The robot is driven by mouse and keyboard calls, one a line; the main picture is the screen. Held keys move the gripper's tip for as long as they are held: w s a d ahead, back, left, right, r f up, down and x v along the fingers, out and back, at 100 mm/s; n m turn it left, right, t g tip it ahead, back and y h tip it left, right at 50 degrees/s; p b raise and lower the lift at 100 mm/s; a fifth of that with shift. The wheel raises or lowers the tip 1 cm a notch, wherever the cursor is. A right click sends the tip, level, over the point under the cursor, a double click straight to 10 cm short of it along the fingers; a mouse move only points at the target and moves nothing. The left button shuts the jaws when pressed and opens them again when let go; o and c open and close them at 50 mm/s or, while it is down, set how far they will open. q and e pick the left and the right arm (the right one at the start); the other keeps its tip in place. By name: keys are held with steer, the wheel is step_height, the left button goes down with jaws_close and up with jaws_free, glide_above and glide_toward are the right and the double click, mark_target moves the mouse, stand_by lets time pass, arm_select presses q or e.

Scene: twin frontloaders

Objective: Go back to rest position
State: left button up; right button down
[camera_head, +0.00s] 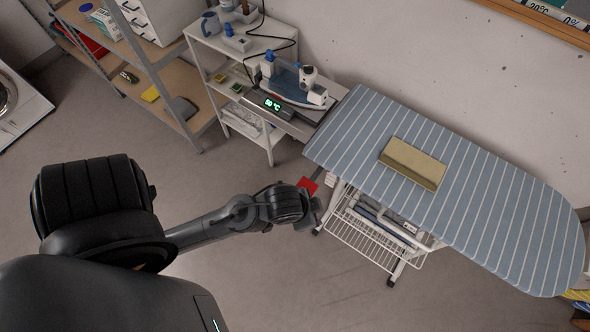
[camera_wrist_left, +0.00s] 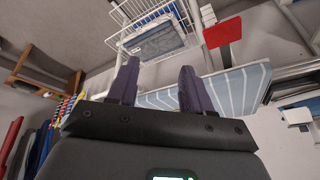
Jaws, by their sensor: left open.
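My left arm comes in from the left in the head view, and its gripper (camera_head: 312,208) is beside the left end of the ironing board. In the left wrist view the two dark fingers of my left gripper (camera_wrist_left: 158,88) stand apart with nothing between them. A striped ironing board (camera_head: 490,205) stands at the right of the head view and also shows in the left wrist view (camera_wrist_left: 235,93). My right gripper is in neither view.
An iron (camera_head: 300,85) sits on its station by the board's left end. A wire rack (camera_head: 370,238) hangs under the board. A red piece (camera_head: 308,186) is close to my left gripper. Shelves (camera_head: 150,70) stand at the upper left. The floor at lower centre is clear.

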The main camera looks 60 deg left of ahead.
arm_select(q)
steer(key=shift+n+g, duration=0.6)
steer(key=shift+n, duration=0.1)
steer(key=s, duration=0.2)
steer(key=s+a, duration=0.1)
steer(key=s, duration=0.1)
steer(key=shift+s+a, duration=0.1)
steer(key=shift+s, duration=0.2)
steer(key=shift+r, duration=0.15)
step_height(320, 180, up, 7)
steer(key=p, duration=0.7)
